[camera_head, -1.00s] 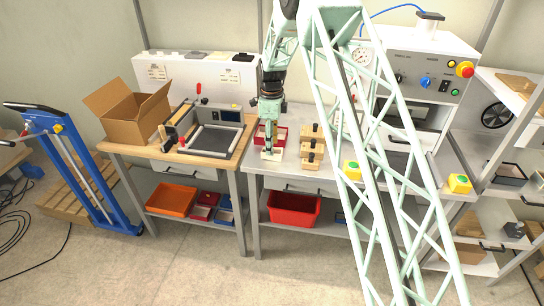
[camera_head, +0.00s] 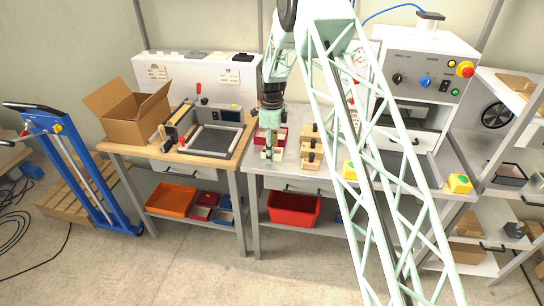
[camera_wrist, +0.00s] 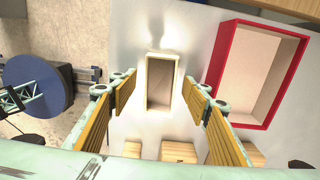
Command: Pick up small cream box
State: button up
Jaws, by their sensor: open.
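The small cream box (camera_wrist: 151,98) is open-topped and stands on the pale bench top in the wrist view. My gripper (camera_wrist: 161,92) is open, with one finger pad on the left and one on the right of the box in the picture, a gap showing on each side. In the head view my gripper (camera_head: 269,155) points down at the front of the middle bench. The cream box (camera_head: 278,155) shows there only in part, behind the fingers. I cannot tell the height of the fingertips over the bench.
A red-walled box (camera_wrist: 214,58) stands close to the right of the cream box in the wrist view. Wooden blocks (camera_head: 310,158) with dark knobs stand to the right in the head view. A cardboard box (camera_head: 138,122) and a framed fixture (camera_head: 211,139) are on the left bench.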

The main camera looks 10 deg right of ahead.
jog(key=c, duration=0.8)
jog(key=shift+c, duration=0.2)
jog(key=shift+r, duration=0.15)
jog(key=shift+r, duration=1.65)
jog(key=s+a+r, duration=0.1)
jog(key=s+a, duration=0.2)
jog(key=s, duration=1.2)
jog(key=shift+s+a+r, duration=0.15)
jog(key=shift+s+r, duration=0.05)
jog(key=shift+s, duration=0.1)
